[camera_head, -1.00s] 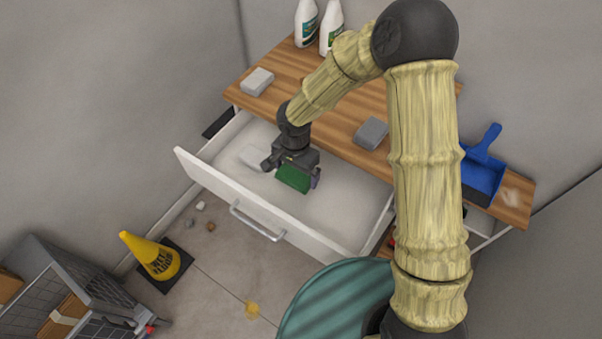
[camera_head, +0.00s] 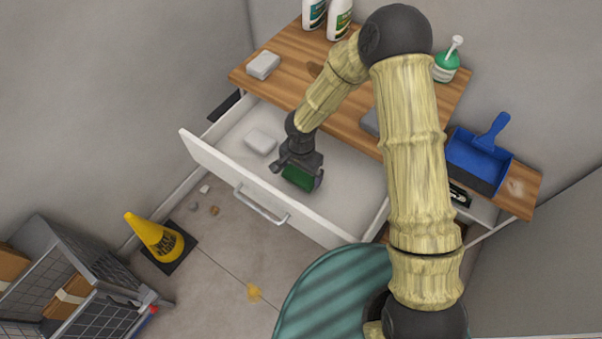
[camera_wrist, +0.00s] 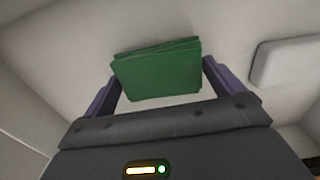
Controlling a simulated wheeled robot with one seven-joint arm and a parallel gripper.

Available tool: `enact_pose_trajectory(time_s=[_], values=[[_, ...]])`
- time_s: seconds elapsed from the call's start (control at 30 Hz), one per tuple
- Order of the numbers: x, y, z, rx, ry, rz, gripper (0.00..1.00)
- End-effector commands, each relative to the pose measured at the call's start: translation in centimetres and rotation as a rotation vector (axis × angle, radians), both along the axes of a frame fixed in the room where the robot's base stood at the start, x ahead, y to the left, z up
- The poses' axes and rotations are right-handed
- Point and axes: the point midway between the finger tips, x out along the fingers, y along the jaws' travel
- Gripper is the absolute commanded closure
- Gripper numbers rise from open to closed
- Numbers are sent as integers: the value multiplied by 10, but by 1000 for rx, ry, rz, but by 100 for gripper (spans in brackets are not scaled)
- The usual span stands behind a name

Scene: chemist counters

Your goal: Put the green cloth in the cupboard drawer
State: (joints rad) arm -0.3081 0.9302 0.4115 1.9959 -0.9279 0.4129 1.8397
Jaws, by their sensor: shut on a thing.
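The green cloth (camera_head: 299,178) is a small folded stack between the fingers of my gripper (camera_head: 298,174). In the wrist view the cloth (camera_wrist: 158,72) sits between the two purple fingers of my gripper (camera_wrist: 160,88), which are shut on it. The cupboard drawer (camera_head: 345,195) is pulled open, white, with a metal handle on its front. My gripper and the cloth are over or inside the open drawer; I cannot tell whether the cloth touches its floor. A pale folded cloth or block (camera_head: 261,142) lies in the drawer, left of my gripper; it also shows in the wrist view (camera_wrist: 285,62).
A yellow floor cone (camera_head: 153,237) and a cart (camera_head: 75,285) stand left.

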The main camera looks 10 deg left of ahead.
Motion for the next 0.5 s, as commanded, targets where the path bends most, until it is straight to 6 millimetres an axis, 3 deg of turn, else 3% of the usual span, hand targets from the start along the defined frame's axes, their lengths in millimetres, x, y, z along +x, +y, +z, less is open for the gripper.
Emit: enact_pose_trajectory(time_s=[0.13, 0.43, 0.47, 0.5], values=[[-1, 1, -20, 0, 1, 2, 28], [0, 0, -22, 1, 0, 0, 28], [0, 0, -21, 1, 0, 0, 1], [0, 0, -21, 1, 0, 0, 0]])
